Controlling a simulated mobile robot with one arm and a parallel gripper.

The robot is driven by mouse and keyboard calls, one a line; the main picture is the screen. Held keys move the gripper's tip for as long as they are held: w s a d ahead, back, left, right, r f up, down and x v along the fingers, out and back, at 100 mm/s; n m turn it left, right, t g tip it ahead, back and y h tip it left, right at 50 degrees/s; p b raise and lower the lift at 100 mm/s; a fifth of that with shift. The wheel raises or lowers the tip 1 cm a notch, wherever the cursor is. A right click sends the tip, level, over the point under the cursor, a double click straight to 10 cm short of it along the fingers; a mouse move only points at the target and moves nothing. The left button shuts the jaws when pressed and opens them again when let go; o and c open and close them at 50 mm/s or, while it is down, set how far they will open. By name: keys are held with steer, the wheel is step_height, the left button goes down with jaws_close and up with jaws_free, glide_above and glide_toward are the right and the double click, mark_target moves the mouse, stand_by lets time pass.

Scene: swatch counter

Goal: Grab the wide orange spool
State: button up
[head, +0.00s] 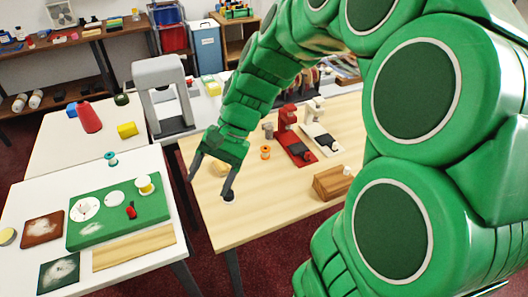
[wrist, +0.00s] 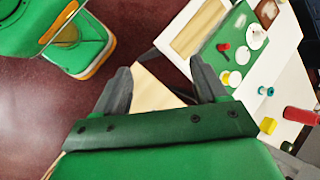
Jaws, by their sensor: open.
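The orange spool (head: 265,152) is small and stands upright on the light wooden table (head: 243,220), left of a red machine-like object. My gripper (head: 210,186) is open and empty, above the left part of that table, to the left of and nearer than the spool. The gap between gripper and spool is clear in the head view. In the wrist view my gripper (wrist: 160,66) shows both fingers apart, with a corner of wooden tabletop between them. The spool does not show in the wrist view.
A red machine (head: 292,138), a white machine (head: 318,133) and a wooden block (head: 331,183) stand right of the spool. A white table at left holds a green mat (head: 110,230), a yellow spool (head: 144,184) and a teal spool (head: 111,158). The table's near left part is mostly bare.

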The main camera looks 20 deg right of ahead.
steer(key=w+d+f+m+t+y, duration=0.1)
steer(key=w+d+m, duration=0.1)
steer(key=w, duration=0.3)
steer(key=w+d+f+m+y, duration=0.1)
steer(key=w+m+y, duration=0.1)
steer(key=w, duration=0.3)
steer(key=m+t+y, duration=0.1)
steer(key=m+t, duration=0.8)
steer(key=m, duration=0.6)
glide_above(272, 157)
step_height(272, 157, down, 16)
steer(key=shift+s+a+f, duration=0.1)
steer(key=shift+f, duration=3.25)
steer(key=shift+x, duration=2.4)
steer(key=c, duration=1)
steer(key=shift+c, duration=0.2)
steer(key=shift+r, duration=0.1)
